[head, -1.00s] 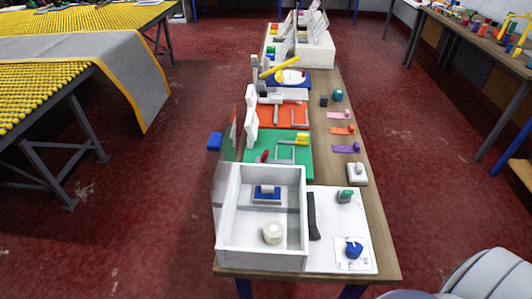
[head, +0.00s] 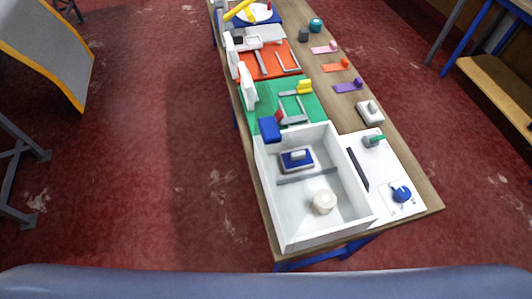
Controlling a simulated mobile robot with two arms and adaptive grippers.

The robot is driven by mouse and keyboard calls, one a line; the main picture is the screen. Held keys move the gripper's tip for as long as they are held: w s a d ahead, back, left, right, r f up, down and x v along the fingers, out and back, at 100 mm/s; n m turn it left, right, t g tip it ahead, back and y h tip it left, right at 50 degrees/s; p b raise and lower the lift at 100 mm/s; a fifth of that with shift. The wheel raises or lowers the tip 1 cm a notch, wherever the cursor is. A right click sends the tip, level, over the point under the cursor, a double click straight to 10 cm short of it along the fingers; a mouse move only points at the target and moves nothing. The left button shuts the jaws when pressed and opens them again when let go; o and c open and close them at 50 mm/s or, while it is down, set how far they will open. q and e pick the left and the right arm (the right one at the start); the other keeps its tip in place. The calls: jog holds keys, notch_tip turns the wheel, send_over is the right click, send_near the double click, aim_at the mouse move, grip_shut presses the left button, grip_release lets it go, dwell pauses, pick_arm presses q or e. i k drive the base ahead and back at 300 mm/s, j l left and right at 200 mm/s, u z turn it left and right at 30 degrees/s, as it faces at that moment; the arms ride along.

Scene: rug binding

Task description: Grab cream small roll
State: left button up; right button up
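A small cream roll (head: 324,202) sits upright on the floor of a white open box (head: 262,192) at the near end of the long wooden table. It stands alone in the nearer part of the box, in front of a grey strip or divider. Behind that divider lies a blue and white block (head: 297,159). Neither of my grippers shows in the head view.
Right of the box, a white board (head: 388,163) holds a dark bar, a green-capped piece (head: 373,140) and a round blue piece (head: 401,193). Green (head: 262,96) and orange trays stand behind.

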aim_at(324, 201)
jog(key=k+z, duration=0.15)
jog(key=k, duration=0.75)
